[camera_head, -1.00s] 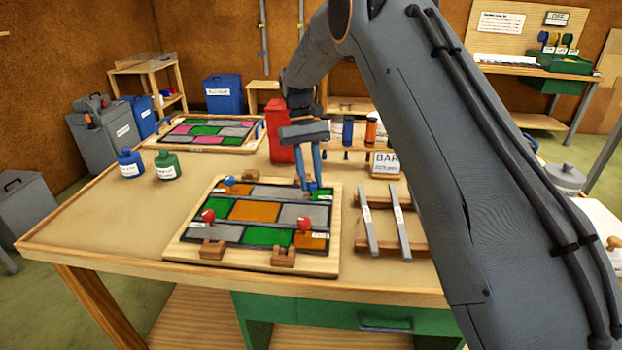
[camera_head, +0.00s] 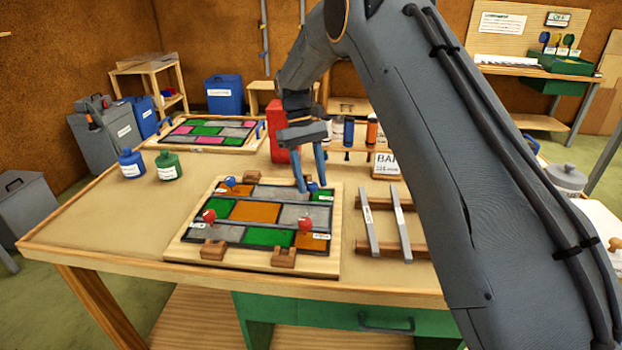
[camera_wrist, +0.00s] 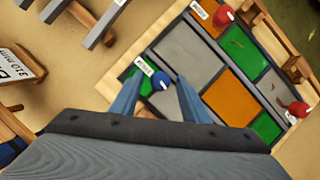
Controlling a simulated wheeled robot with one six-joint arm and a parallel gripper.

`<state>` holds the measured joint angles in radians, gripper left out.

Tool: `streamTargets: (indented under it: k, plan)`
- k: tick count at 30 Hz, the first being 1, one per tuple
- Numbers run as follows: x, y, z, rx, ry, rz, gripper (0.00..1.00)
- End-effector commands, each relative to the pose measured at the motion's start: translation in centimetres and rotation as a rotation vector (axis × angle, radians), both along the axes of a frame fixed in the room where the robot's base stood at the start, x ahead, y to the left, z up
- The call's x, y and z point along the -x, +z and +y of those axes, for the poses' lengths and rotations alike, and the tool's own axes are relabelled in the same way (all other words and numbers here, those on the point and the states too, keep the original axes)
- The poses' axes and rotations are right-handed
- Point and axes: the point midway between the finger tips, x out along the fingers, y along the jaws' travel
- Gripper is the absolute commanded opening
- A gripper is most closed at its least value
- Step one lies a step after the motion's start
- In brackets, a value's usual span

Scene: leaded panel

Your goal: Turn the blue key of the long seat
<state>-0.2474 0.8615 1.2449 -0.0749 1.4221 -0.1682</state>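The leaded panel (camera_head: 262,211) lies flat in a wooden frame on the bench, with green, orange and grey panes. A blue key (camera_head: 313,187) stands at its far right corner beside a small white label; it also shows in the wrist view (camera_wrist: 160,82). The label there is too small to read surely. My gripper (camera_head: 312,189) points down at this key. In the wrist view its blue fingers (camera_wrist: 159,80) are apart, one on each side of the key, with gaps visible. Another blue key (camera_head: 230,182) stands at the far left.
Metal bars (camera_head: 370,222) rest on wooden strips to the right. A red container (camera_head: 279,130) and a small rack stand behind my gripper. The bench's left front is clear.

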Motion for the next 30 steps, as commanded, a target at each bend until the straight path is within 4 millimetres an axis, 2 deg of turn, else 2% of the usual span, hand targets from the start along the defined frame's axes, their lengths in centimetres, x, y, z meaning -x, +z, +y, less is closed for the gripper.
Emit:
streamTargets:
  k: [11, 24, 30]
  plan:
    - [-0.3, 0.5, 0.1, -0.001, 0.000, -0.003, 0.43]
    - [-2.5, 6.3, 1.2, -0.001, 0.000, -0.002, 0.43]
    - [-2.7, 7.2, 1.3, 0.000, 0.000, 0.000, 0.43]
